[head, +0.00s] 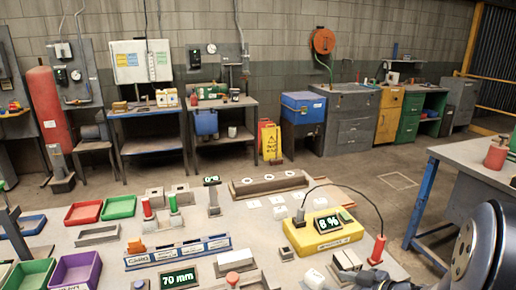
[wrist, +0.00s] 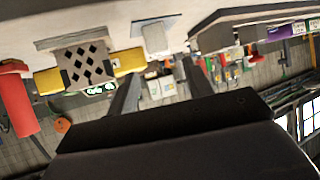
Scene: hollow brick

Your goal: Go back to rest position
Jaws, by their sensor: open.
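My gripper (wrist: 160,88) shows in the wrist view with its two dark fingers apart and nothing between them. In the head view its dark end (head: 362,277) is at the bottom edge, right of centre, with my arm to its right. A grey hollow brick (wrist: 86,64) with dark diamond holes shows upside down in the wrist view, in front of a yellow meter and apart from my fingers. In the head view a grey block (head: 347,259), likely this brick, sits at the table's front right, close to my gripper.
The yellow meter (head: 321,232) has a display and a cable to a red-handled probe (head: 377,250). Coloured trays (head: 83,213) and gauge fixtures (head: 178,252) fill the table's left and front. A side bench (head: 468,153) stands right; open floor (head: 385,170) lies behind.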

